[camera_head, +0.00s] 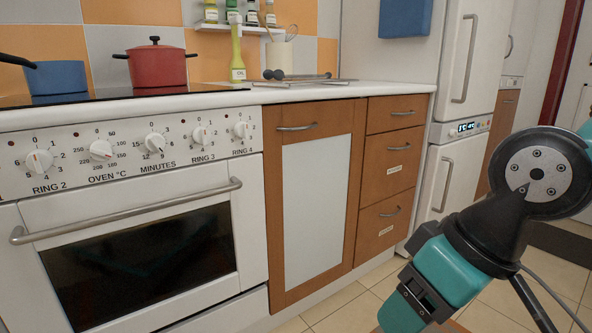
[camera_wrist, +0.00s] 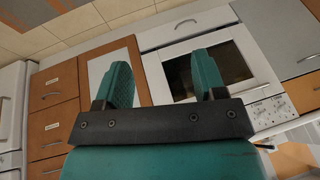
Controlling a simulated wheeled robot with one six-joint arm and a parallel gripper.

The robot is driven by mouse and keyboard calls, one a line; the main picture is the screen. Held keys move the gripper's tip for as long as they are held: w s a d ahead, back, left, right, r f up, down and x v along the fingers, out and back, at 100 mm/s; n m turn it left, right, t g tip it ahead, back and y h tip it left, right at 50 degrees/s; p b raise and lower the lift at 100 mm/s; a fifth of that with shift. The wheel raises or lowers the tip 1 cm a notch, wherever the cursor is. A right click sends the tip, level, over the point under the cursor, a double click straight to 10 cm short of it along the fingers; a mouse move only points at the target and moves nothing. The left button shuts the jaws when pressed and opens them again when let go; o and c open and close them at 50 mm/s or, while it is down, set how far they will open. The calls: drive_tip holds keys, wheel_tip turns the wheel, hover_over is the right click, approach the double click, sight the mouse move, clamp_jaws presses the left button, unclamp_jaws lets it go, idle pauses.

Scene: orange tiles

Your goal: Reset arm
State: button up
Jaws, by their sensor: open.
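My arm shows at the right of the head view, with a teal and black link in front of the floor and fridge; the fingertips are not clearly visible there. In the wrist view, my gripper (camera_wrist: 163,82) has its two teal fingers spread wide apart, with nothing between them. The wrist view is turned over, and the oven (camera_wrist: 215,62) and the cabinet front show beyond the fingers, apart from them.
The white oven (camera_head: 135,235) has a bar handle and a row of knobs. A red pot (camera_head: 157,66) and a blue pan (camera_head: 56,77) stand on the hob. A wooden cabinet (camera_head: 313,200), drawers (camera_head: 388,160) and a fridge (camera_head: 455,60) line the wall. Tiled floor (camera_head: 345,308) is open in front.

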drive_tip(key=s+d+g+p, duration=0.1)
drive_tip(key=s+d, duration=0.1)
drive_tip(key=s, duration=0.2)
wheel_tip(320, 180, up, 38)
drive_tip(key=s+p, duration=0.1)
drive_tip(key=p, duration=3.6)
drive_tip(key=shift+r+g, duration=0.15)
drive_tip(key=shift+g, duration=0.25)
drive_tip(key=shift+s+d, duration=0.1)
